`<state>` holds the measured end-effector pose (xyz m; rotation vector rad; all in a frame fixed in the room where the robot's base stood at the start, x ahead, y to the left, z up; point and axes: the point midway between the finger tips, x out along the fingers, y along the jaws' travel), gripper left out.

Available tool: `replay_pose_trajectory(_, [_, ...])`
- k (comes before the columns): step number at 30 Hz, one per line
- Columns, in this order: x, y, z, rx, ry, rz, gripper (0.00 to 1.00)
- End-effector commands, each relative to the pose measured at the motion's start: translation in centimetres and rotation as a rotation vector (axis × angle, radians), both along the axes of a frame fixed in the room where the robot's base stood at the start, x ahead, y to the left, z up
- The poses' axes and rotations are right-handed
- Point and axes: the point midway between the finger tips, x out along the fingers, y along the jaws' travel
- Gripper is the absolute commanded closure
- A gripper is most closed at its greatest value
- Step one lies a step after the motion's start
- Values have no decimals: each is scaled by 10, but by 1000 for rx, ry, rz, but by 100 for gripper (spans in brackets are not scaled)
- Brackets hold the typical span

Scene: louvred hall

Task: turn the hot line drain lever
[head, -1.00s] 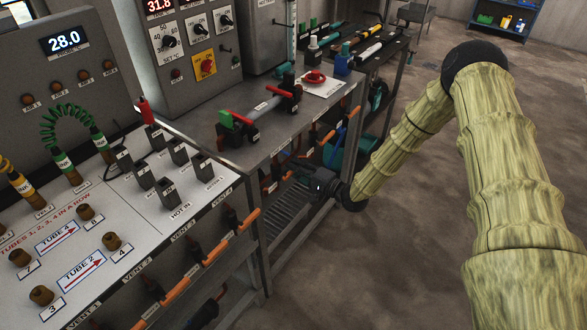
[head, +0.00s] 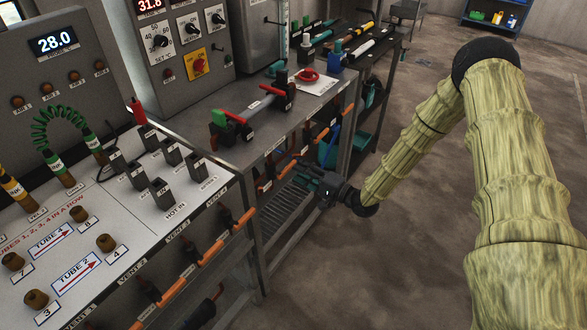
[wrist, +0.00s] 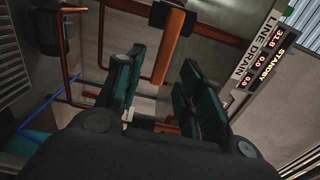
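In the wrist view, an orange lever (wrist: 167,52) hangs from a dark block above it. Its lower end shows between the two green-black fingers of my gripper (wrist: 160,88). The fingers are apart, and I cannot tell whether either touches the lever. A plate reading LINE DRAIN (wrist: 262,48) is to the right, with red numbers and the word STANDBY; the front of its label is out of frame. In the head view, my gripper (head: 305,178) is beside the underside of the bench, near its front. Which lever it faces is hard to make out there.
More orange-handled levers (head: 240,219) line the front of the near bench, by the vent labels. A copper pipe (wrist: 66,45) runs left of my gripper. A slatted lower shelf (head: 290,212) is below. Open floor (head: 330,270) lies to the right.

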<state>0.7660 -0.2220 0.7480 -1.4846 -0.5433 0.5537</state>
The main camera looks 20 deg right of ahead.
Motion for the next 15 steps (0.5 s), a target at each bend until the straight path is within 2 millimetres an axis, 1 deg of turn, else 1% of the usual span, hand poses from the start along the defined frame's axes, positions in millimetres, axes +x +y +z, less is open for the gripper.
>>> replay_pose_trajectory(1, [-7,-8,0,1,0,-3,62])
replay_pose_trajectory(3, [-17,-15,1,2,1,-3,62])
replay_pose_trajectory(9, [-40,-34,0,1,1,-1,62])
replay_pose_trajectory(15, [-51,-44,0,0,0,-2,62])
